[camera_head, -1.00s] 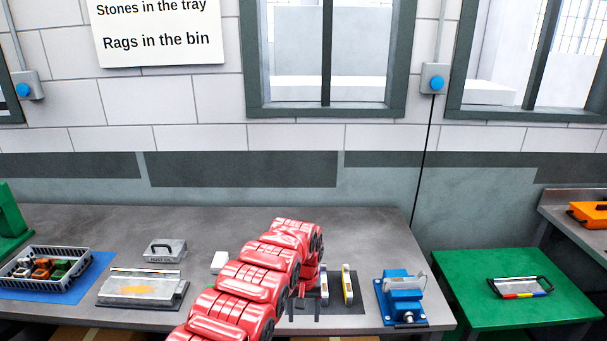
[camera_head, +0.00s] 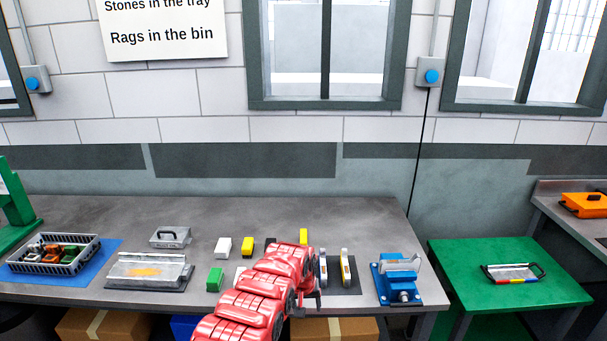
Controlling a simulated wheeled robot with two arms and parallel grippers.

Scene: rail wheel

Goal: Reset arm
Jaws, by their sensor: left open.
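My left arm (camera_head: 262,295), red and segmented, rises from the bottom middle over the front of the grey workbench (camera_head: 340,210). My left gripper (camera_head: 308,302) is at its far end, partly hidden by the arm, beside the dark mat with two upright pale and yellow tools (camera_head: 345,268). It is open, and I see nothing held in it. My right gripper is not in view.
Several small coloured blocks (camera_head: 223,247) stand left of and behind my arm. A blue vise (camera_head: 397,282) is to the right. A wire basket (camera_head: 20,268) and a shallow tray (camera_head: 148,270) are left.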

